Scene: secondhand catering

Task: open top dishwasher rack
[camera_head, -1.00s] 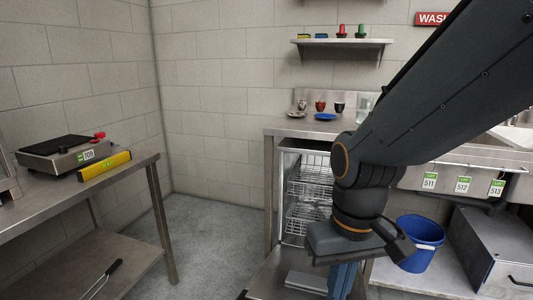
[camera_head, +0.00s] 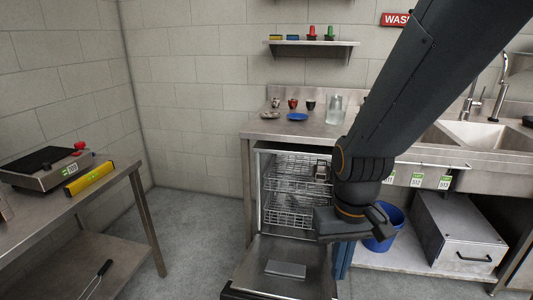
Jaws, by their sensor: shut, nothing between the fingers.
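The dishwasher (camera_head: 262,205) stands under the steel counter with its door (camera_head: 262,256) folded down. Its top rack (camera_head: 291,171) is a wire basket inside the cavity, and a dark item sits at its right side. A lower wire rack (camera_head: 288,210) sits below it. My gripper (camera_head: 342,262) hangs in front of the right side of the dishwasher, pointing down, apart from the top rack. Its blue fingers are shut and empty. My wrist hides the right part of both racks.
A blue bucket (camera_head: 384,232) and a steel box (camera_head: 455,235) stand to the right. A side table (camera_head: 65,215) is at left. Floor between table and dishwasher is clear.

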